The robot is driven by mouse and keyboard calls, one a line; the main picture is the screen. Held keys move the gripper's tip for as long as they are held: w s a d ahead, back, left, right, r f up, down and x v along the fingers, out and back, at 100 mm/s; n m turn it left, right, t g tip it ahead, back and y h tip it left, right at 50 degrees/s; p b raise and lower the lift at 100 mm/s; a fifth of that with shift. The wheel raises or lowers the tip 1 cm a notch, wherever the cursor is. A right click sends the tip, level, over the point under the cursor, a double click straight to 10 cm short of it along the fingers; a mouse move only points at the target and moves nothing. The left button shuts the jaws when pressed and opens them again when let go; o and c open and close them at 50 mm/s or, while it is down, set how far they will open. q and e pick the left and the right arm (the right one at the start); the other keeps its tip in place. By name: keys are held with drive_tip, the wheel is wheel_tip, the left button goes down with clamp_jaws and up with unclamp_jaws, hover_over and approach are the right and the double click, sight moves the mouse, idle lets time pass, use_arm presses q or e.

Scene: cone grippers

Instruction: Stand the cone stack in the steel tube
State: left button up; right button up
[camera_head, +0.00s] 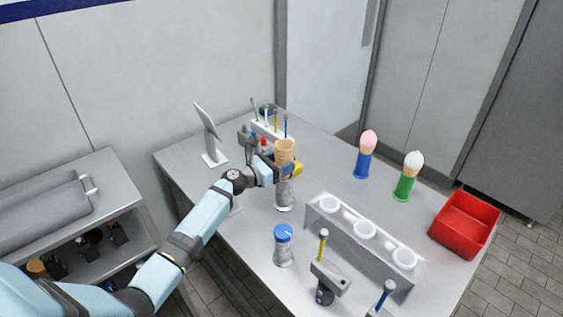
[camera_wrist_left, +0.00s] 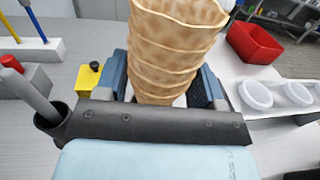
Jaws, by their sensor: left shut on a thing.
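The cone stack (camera_head: 284,147) is a column of nested tan waffle cones, upright with the wide mouth up. My left gripper (camera_head: 284,170) is shut on it. In the left wrist view the stack (camera_wrist_left: 175,50) stands between the two fingers (camera_wrist_left: 170,88), and its lower end is hidden. The steel tube (camera_head: 284,196) is a shiny cylinder standing on the table, directly below the gripper in the head view. The gripper hides the tube's top, so I cannot tell whether the stack's tip is inside it. My right gripper is not in view.
A blue-lidded jar (camera_head: 283,246) stands in front of the tube. A white rack (camera_head: 345,233) with several round cups is to the right. Blue (camera_head: 363,165) and green (camera_head: 404,187) cone holders and a red bin (camera_head: 465,224) stand further right. A tablet stand (camera_head: 207,132) is behind left.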

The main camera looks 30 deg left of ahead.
use_arm(q)
drive_tip(key=shift+f+b, duration=1.25)
drive_tip(key=shift+f, duration=0.5)
drive_tip(key=o, duration=0.8)
drive_tip(key=shift+c, duration=0.2)
drive_tip(key=shift+s+a, duration=0.1)
drive_tip(key=shift+s, duration=0.1)
drive_tip(key=v, duration=1.3)
drive_tip(key=shift+s, duration=0.2)
drive_tip(key=shift+a, duration=0.1)
